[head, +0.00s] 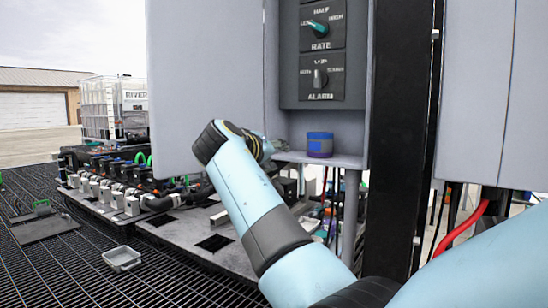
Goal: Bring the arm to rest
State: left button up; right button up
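My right arm (262,210) comes in from the lower right and reaches up in front of the grey cabinet. Its light blue links and dark joints cover part of the scene. My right gripper (276,146) is at the far end, mostly hidden behind the wrist, just left of the small shelf. I cannot see whether its fingers are open or shut. My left arm and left gripper are not in view.
A blue and purple container (320,145) stands on the shelf (345,161) below the control panel with RATE and ALARM knobs (318,78). A dark post (398,140) stands to the right. A valve manifold (120,195) is at left. A grey tray (122,259) lies on the grating.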

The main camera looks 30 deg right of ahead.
jog(key=shift+f, duration=0.15)
dwell(0.4)
jog(key=s+f+n+g+y+b, duration=0.15)
jog(key=s+f, duration=0.35)
jog(key=f, duration=0.9)
jog(key=s+f+n+g+y+b, duration=0.15)
jog(key=s+f, duration=0.35)
jog(key=f, duration=0.9)
jog(key=s+f+n+y+b, duration=0.1)
jog(key=s+f+n+b, duration=0.3)
jog(key=f, duration=1)
jog(key=s+a+f+g+y+b, duration=0.2)
jog(key=s+f+g+y, duration=0.1)
jog(key=s+f, duration=1.7)
jog(key=s+a+f+m+y, duration=0.1)
jog(key=s+f, duration=0.5)
jog(key=s, duration=0.3)
jog(key=s+a+f+m+g+y+b, duration=0.1)
jog(key=s+a+f+y, duration=0.1)
jog(key=s+f, duration=0.4)
jog(key=s+a+f+m+y+b, duration=0.1)
jog(key=s+f, duration=0.4)
jog(key=s, duration=0.8)
jog(key=shift+s+a+f+m+y, duration=0.15)
jog(key=shift+a+f+m+y, duration=0.25)
jog(key=shift+m+y, duration=0.15)
